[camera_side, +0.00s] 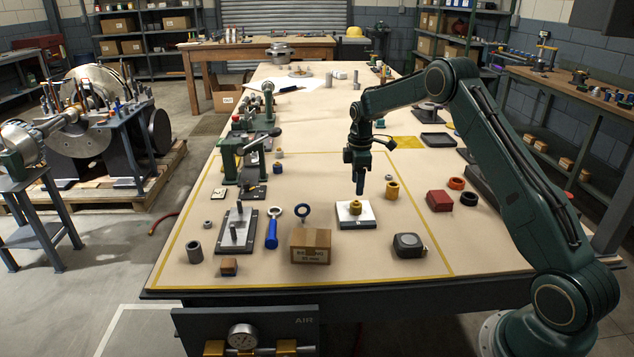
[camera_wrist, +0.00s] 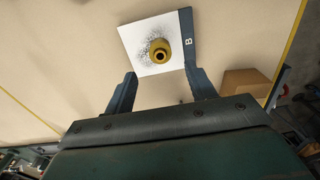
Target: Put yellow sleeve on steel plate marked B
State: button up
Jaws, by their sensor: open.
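The plate marked B (camera_wrist: 132,34) has a white face with a dark speckled patch and a blue-grey edge strip bearing the letter B. It lies on the table in the side view (camera_side: 345,221). A yellow sleeve (camera_wrist: 161,50) stands on the plate's white face, open end up; it also shows in the side view (camera_side: 355,208). My gripper (camera_side: 359,191) points down just above the sleeve. In the wrist view my gripper (camera_wrist: 162,72) is open, its two fingers apart, with the sleeve beyond the tips and not held.
A cardboard box (camera_side: 310,247), a blue-handled tool (camera_side: 272,230) and a tape measure (camera_side: 408,244) lie nearby. A red block (camera_side: 439,201) is further right. Bare table surrounds the plate.

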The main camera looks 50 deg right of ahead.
aim_at(356, 202)
jog(key=shift+r, duration=2.25)
jog(key=shift+a+r, duration=0.1)
jog(key=s+a+r+m+t, duration=0.1)
jog(key=s+a+r+m, duration=0.1)
jog(key=s+a+r, duration=0.6)
jog(key=s+a+r+m+t, duration=0.2)
jog(key=s+a+r, duration=0.4)
jog(key=r, duration=0.4)
jog(key=s+a+m+t, duration=0.1)
jog(key=s+a, duration=0.2)
jog(key=s, duration=0.4)
jog(key=s+a+f+m, duration=0.1)
jog(key=s+a+m, duration=0.1)
jog(key=s+a, duration=0.2)
jog(key=s+a+m+t, duration=0.1)
jog(key=s+a+m, duration=0.1)
jog(key=s, duration=0.8)
jog(key=shift+a+f+t, duration=0.15)
jog(key=shift+a+t, duration=0.15)
jog(key=shift+a, duration=0.35)
jog(key=shift+o, duration=0.5)
